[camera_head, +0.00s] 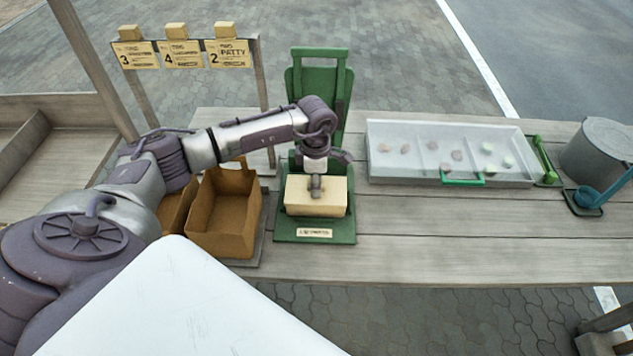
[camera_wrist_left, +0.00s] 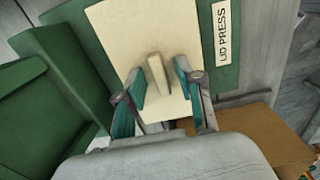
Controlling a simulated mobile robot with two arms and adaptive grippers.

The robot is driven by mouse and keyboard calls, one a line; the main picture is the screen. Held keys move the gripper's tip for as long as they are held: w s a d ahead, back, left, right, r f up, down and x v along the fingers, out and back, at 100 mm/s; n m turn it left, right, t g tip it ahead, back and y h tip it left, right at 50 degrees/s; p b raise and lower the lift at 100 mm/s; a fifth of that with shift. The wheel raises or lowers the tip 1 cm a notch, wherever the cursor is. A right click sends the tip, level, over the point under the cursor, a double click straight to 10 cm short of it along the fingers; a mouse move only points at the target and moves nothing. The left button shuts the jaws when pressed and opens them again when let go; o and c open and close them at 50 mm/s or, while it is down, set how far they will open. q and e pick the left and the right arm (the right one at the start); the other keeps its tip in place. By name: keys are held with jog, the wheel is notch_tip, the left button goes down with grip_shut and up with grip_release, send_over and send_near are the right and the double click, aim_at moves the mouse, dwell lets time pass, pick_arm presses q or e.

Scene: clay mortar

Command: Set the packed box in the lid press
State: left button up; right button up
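The packed box (camera_head: 315,204), cream and closed on top, sits on the base of the green lid press (camera_head: 346,226). It also shows in the left wrist view (camera_wrist_left: 115,36), where the press label "LID PRESS" is beside it. A small upright tab (camera_wrist_left: 158,76) stands on the box top. My left gripper (camera_wrist_left: 160,80) is right over the box, its teal fingers on either side of the tab, with a gap visible on both sides. In the head view the left gripper (camera_head: 316,186) reaches down onto the box top. My right gripper is not in view.
The press's tall green back (camera_head: 319,75) rises behind the box. Brown open boxes (camera_head: 222,218) stand left of the press. A clear-lidded tray (camera_head: 450,152) with several pieces lies to the right, and a grey pot (camera_head: 600,152) is at far right. The right bench front is clear.

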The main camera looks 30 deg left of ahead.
pick_arm(q)
jog(key=shift+r, duration=0.35)
notch_tip(320, 180, up, 12)
jog(key=b, duration=0.3)
jog(key=shift+f, duration=0.25)
